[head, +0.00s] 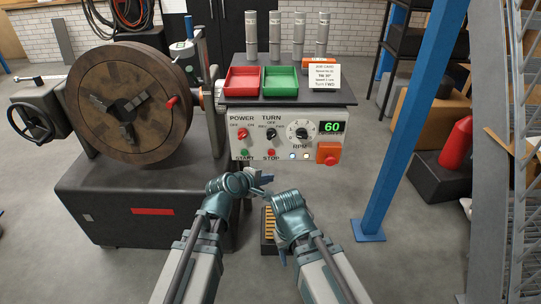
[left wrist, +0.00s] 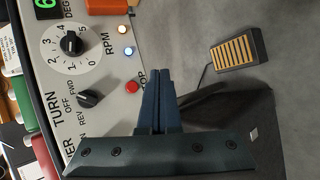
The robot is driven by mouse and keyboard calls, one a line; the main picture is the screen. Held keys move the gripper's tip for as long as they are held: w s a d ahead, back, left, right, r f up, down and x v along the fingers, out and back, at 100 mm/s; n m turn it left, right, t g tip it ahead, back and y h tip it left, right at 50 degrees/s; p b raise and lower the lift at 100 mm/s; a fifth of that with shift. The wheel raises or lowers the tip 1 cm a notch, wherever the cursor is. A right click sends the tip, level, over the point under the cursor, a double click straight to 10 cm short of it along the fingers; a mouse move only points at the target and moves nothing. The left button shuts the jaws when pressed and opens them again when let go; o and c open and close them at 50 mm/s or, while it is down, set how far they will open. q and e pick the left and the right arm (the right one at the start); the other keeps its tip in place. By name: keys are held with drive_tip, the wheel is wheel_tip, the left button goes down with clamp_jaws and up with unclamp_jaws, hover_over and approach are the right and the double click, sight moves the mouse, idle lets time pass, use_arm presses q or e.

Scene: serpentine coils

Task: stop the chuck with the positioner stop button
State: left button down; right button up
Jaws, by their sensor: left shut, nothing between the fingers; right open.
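The positioner control box (head: 255,128) stands to the right of the large round chuck (head: 150,88), whose face bears dark jaws and a red clamp. The small red stop button (head: 271,153) is on the lower front panel, above the STOP label; it also shows in the left wrist view (left wrist: 132,87). My left gripper (head: 268,178) is shut and empty, just below the stop button in the head view. In the left wrist view its closed fingertips (left wrist: 165,71) appear beside the button; contact cannot be seen. My right gripper (head: 273,226) is open and empty, lower down.
The green start button (head: 244,153), TURN knob (head: 271,133), RPM dial (head: 301,131) and a large red button on an orange housing (head: 328,153) share the panel. A foot pedal (left wrist: 238,60) lies on the floor. A blue post (head: 400,125) stands right.

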use_arm(q)
drive_tip(key=shift+w, duration=0.15)
approach(273, 156)
drive_tip(key=shift+w+d+f, duration=0.7)
drive_tip(key=shift+d+f, duration=0.05)
drive_tip(key=shift+f, duration=0.15)
drive_tip(key=shift+w+d+f, duration=0.7)
drive_tip(key=shift+d+f, duration=0.1)
drive_tip(key=shift+f, duration=0.1)
drive_tip(key=shift+w, duration=0.1)
idle(0.7)
drive_tip(key=shift+w, duration=0.35)
drive_tip(key=shift+w, duration=0.5)
idle(0.6)
drive_tip(key=shift+s, duration=0.15)
idle(0.3)
drive_tip(key=shift+s, duration=0.8)
drive_tip(key=shift+s, duration=0.15)
